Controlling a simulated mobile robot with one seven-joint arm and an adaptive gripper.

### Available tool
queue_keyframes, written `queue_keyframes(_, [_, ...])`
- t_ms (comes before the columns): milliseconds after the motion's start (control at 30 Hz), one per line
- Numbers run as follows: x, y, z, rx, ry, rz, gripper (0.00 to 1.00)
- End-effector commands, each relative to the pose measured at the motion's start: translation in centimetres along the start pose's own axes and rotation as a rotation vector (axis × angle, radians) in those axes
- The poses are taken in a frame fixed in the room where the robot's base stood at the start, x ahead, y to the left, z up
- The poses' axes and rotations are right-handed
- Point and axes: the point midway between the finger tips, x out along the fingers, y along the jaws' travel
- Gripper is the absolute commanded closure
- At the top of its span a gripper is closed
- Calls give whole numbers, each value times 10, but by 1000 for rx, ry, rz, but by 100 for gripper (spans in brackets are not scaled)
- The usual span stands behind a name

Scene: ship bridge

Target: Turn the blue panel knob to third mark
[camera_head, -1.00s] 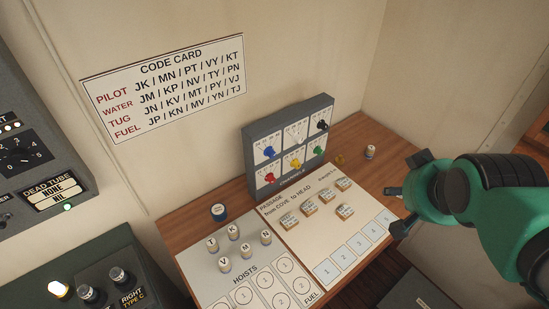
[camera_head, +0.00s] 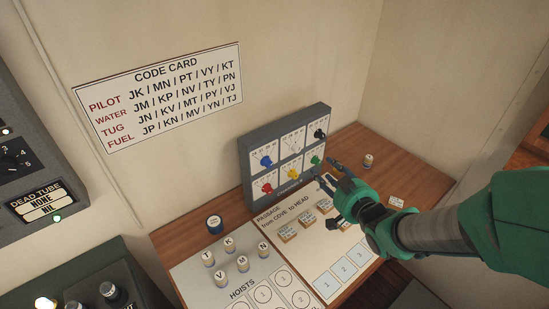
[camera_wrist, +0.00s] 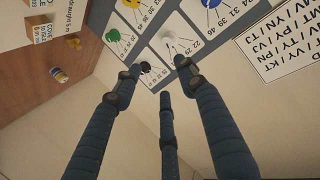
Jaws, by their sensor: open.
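The blue knob (camera_head: 266,160) is at the upper left of the grey panel (camera_head: 247,178), on a white dial plate. In the wrist view, which is upside down, it shows only partly at the top edge (camera_wrist: 209,3). My gripper (camera_head: 328,186) is in front of the panel's right side, apart from the blue knob and to its right. Its three dark fingers are spread and empty. In the wrist view my gripper (camera_wrist: 161,78) has its fingertips near the black knob (camera_wrist: 145,67) and white knob (camera_wrist: 170,37); contact cannot be told. The blue knob's mark is too small to read.
Red (camera_head: 267,188), yellow (camera_head: 292,174) and green (camera_head: 315,160) knobs form the lower row. Several lettered pegs (camera_head: 242,264) and a blue-topped pot (camera_head: 214,225) stand left of my gripper. A code card (camera_head: 160,90) hangs on the wall behind.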

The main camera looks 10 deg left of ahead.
Motion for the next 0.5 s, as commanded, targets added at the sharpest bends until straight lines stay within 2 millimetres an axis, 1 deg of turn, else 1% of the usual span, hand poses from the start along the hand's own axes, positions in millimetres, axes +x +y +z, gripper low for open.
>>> queue_keyframes(33, [5,-11,12,14,20,-41,59])
queue_keyframes(133, [10,-34,25,46,79,-124,59])
queue_keyframes(300, [9,-67,42,108,159,-248,59])
queue_keyframes(400, [5,-80,48,137,192,-297,59])
queue_keyframes(500, [2,-88,50,157,213,-328,59])
